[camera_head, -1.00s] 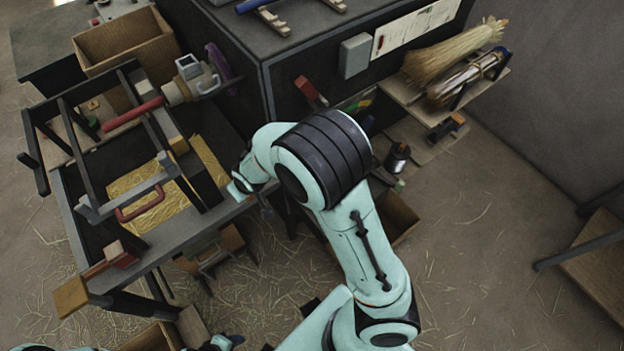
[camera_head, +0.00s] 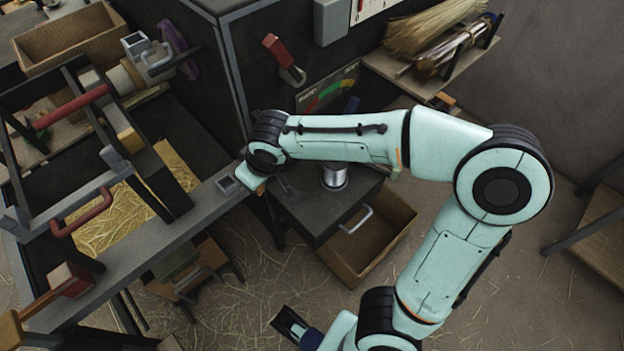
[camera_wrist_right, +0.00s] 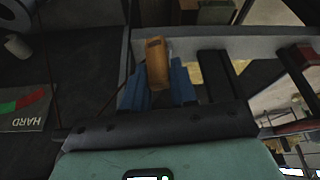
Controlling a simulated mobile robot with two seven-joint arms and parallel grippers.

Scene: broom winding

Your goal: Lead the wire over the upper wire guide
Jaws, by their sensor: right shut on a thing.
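My right arm crosses the head view; its wrist ends above the bench's right edge, where its fingers are hidden. In the right wrist view my right gripper (camera_wrist_right: 157,88) is shut on an orange-brown block (camera_wrist_right: 156,56) between its blue fingers. A thin brown wire (camera_wrist_right: 53,82) runs down the left of that view, and a brown strand rises towards the block. In the head view a winding frame with a red bar (camera_head: 72,107) stands on the bench (camera_head: 130,262). A small grey square ring (camera_head: 228,184) sits near the wrist. I cannot tell which part is the upper wire guide.
A dark cabinet carries a red-handled lever (camera_head: 283,58) and a coloured gauge (camera_head: 328,88). A silver can (camera_head: 335,176) stands on a low stand with an open drawer (camera_head: 368,240). Broom straw (camera_head: 430,28) lies on a shelf. Straw-strewn floor lies between.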

